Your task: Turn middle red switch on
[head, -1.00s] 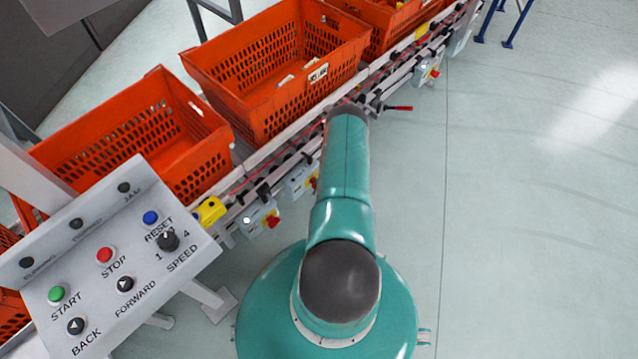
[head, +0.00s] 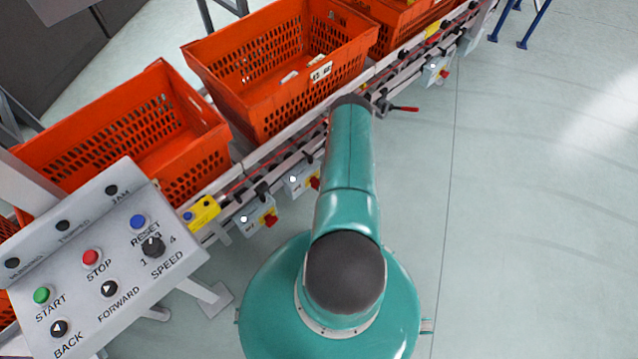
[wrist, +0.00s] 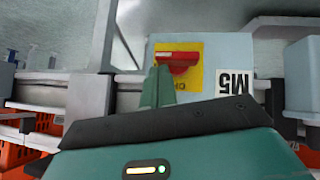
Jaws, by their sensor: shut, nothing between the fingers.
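In the wrist view a red switch (wrist: 178,60) sits on a yellow plate (wrist: 196,78) on a grey box marked M5 (wrist: 233,84). The label is upside down, and the red handle lies crosswise. My gripper (wrist: 158,70) is shut and empty, its fingertips over the plate at the handle's left end. I cannot tell whether they touch it. In the head view, red switches show on a near box (head: 270,219), a second box (head: 314,184) partly behind my arm, and a far box (head: 445,73). My gripper is hidden there behind my arm.
Orange totes (head: 222,128) stand on the conveyor behind the switch boxes. A control console (head: 110,310) with buttons fills the lower left. A red-handled lever (head: 404,108) sticks out right of my arm. The floor (head: 540,210) on the right is clear.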

